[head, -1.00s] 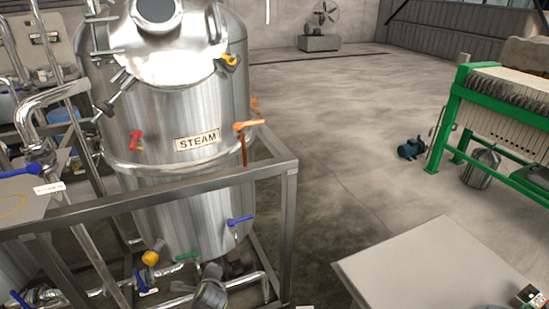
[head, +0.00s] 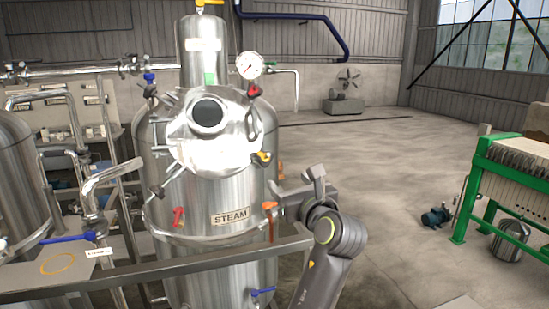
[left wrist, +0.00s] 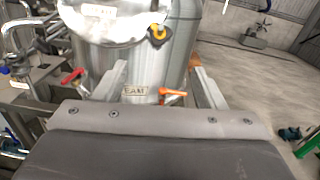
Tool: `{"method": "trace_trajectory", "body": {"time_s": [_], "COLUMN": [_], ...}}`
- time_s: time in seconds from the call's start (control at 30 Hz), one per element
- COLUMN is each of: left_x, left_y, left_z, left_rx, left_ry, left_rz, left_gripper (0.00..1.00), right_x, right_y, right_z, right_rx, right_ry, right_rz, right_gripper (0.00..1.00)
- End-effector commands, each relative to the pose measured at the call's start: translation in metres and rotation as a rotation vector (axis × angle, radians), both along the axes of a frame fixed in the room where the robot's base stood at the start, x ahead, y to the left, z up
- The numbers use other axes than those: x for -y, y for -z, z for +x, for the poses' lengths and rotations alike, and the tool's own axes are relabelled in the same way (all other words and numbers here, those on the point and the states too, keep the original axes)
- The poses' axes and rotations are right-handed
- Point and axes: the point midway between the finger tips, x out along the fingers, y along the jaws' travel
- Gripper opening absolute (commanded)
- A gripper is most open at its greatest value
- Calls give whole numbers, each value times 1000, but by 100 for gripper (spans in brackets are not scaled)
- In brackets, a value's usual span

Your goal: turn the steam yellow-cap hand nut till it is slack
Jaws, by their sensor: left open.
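The steam tank (head: 205,255) is a shiny steel vessel with a STEAM label (head: 230,216). Its yellow-cap hand nut (head: 262,158), yellow and black, sits at the right of the bright round lid. The nut also shows at the top of the left wrist view (left wrist: 157,35), beyond the fingers. My left gripper (head: 291,186) is open and empty, to the right of the tank and below the nut, apart from it. In the left wrist view, its two fingers (left wrist: 161,76) point at the tank, wide apart. My right gripper is not in view.
An orange lever (head: 269,206) sticks out close to my left gripper, and a red one (head: 178,217) sits left of the label. A metal frame rail (head: 160,272) crosses in front of the tank. A green filter press (head: 500,160) stands at the right. Open floor lies between.

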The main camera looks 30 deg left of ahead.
Motion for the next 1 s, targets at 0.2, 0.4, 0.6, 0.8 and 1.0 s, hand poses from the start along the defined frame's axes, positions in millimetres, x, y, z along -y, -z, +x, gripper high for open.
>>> {"method": "trace_trajectory", "body": {"time_s": [0.2,0.4,0.6,0.8,1.0], "left_x": [-30,-62,-94,-116,-127], "left_y": [-4,-5,-4,-2,0], "left_z": [22,46,73,91,99], "left_rx": [-2,-4,-3,-1,0], "left_ry": [-2,-4,-2,0,2], "left_rz": [5,4,2,1,-1], "left_gripper": [64,64,64,64,64], "right_x": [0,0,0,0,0], "right_y": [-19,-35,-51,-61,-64], "right_z": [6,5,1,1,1], "right_rx": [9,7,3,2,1], "right_ry": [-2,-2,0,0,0], "right_rz": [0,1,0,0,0], "right_gripper": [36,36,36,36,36]}}
